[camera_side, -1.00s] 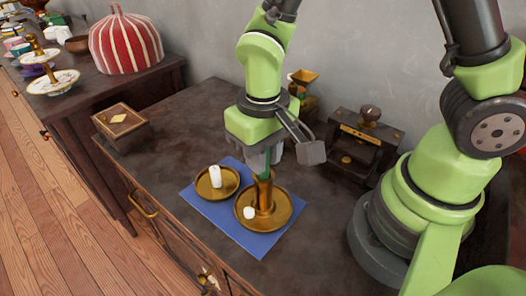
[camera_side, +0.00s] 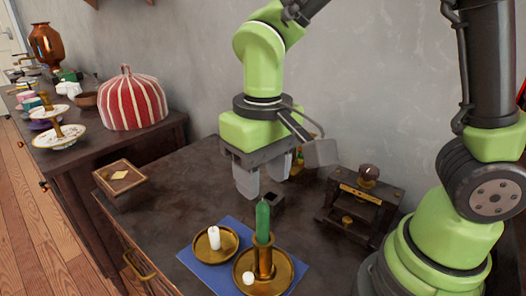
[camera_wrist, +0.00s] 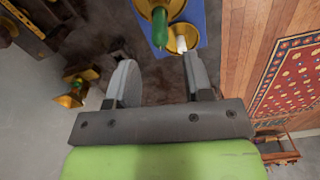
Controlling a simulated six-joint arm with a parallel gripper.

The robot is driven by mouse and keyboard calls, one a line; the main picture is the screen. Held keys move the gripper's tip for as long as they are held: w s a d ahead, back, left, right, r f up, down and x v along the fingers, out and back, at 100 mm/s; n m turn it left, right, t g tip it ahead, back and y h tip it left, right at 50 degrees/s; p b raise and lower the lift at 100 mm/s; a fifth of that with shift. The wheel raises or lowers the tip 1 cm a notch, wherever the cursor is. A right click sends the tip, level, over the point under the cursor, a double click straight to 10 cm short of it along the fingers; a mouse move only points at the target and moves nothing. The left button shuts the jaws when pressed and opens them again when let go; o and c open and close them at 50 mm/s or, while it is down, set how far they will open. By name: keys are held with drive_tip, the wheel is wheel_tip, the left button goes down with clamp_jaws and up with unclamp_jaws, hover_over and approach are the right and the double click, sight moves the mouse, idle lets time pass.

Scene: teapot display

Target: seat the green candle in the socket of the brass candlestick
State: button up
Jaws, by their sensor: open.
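The green candle (camera_side: 262,222) stands upright in the socket of the brass candlestick (camera_side: 264,262), whose wide dish rests on the blue cloth. In the wrist view the candle (camera_wrist: 160,35) points toward the camera, with the candlestick (camera_wrist: 172,8) around its base. My gripper (camera_side: 264,182) is open and empty, above and behind the candle in the side view, clear of it. In the wrist view, my gripper (camera_wrist: 158,76) has its fingers wide apart with nothing between them. The inside of the socket is hidden by its rim.
A brass dish (camera_side: 229,243) with a short white candle (camera_side: 214,236) stands left of the candlestick on the blue cloth (camera_side: 210,273). A wooden box (camera_side: 119,178) is at the left, a dark wooden stand (camera_side: 362,207) at the right. The dark tabletop between is mostly bare.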

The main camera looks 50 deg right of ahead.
wheel_tip(320, 180, up, 3)
drive_tip(key=shift+r, duration=0.1)
drive_tip(key=shift+d+r, duration=0.1)
drive_tip(key=shift+r, duration=0.2)
drive_tip(key=s+d+r+m+t+y, duration=0.2)
drive_tip(key=s+d+r+t, duration=0.4)
drive_tip(key=s, duration=0.3)
drive_tip(key=shift+d+r+t, duration=0.35)
drive_tip(key=shift+t, duration=0.25)
idle(0.4)
